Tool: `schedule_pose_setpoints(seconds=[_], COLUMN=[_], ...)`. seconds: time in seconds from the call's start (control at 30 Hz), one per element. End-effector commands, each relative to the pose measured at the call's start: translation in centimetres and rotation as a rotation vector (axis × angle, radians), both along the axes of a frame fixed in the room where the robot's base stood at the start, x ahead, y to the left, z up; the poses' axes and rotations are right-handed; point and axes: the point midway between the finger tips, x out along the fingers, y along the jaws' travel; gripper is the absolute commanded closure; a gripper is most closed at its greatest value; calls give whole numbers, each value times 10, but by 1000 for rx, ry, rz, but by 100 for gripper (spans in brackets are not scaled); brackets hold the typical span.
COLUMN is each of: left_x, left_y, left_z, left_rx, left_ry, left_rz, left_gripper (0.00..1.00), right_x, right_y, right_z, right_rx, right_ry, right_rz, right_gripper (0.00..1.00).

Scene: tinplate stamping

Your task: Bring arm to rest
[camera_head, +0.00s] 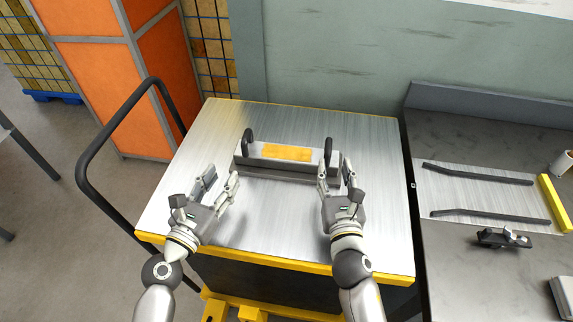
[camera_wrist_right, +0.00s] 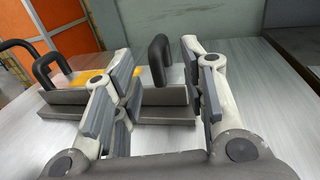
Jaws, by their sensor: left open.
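My left gripper (camera_head: 219,182) is open and empty above the front left of the metal cart top (camera_head: 190,150). My right gripper (camera_head: 335,174) is open near the right end of a grey metal tool with a yellow-orange panel (camera_head: 287,152) and two black handles. In the right wrist view, the fingers of my right gripper (camera_wrist_right: 158,62) stand apart, with the right black handle (camera_wrist_right: 157,48) seen in the gap between them. I cannot tell how deep the handle lies between the fingers. The tool lies flat on the cart, its front edge partly hidden by my right gripper.
A dark workbench (camera_head: 460,270) stands to the right, with two black rails on a metal plate, a yellow bar (camera_head: 558,203) and a small black device (camera_head: 503,239). A black push rail (camera_head: 90,155) rises at the cart's left. An orange cabinet (camera_head: 100,80) stands behind left.

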Motion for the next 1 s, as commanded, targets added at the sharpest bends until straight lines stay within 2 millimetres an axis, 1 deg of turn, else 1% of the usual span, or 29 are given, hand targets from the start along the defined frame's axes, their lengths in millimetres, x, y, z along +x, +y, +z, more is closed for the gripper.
schedule_pose_setpoints(seconds=[0.1, 0.2, 0.77, 0.87, 0.97, 1.0], left_x=[0, 0, 0, 0, 0, 0], left_y=[0, 0, 0, 0, 0, 0], left_z=[0, 0, 1, 11, 30, 39], left_rx=[0, 0, 0, 0, 0, 0], left_ry=[0, 0, 0, -1, -1, -1], left_rz=[0, 0, 0, 0, 0, 0], left_gripper=[59, 59, 59, 59, 59, 59], right_x=[-10, -13, -14, -14, -14, -14], right_y=[0, 0, 0, 0, 0, 0], right_z=[0, 0, 1, 11, 30, 39], right_rx=[1, 0, 0, 0, 0, 0], right_ry=[1, 1, 0, 0, 0, 0], right_rz=[-2, -1, -1, -1, -1, -1], right_gripper=[61, 61, 61, 61, 61, 61])
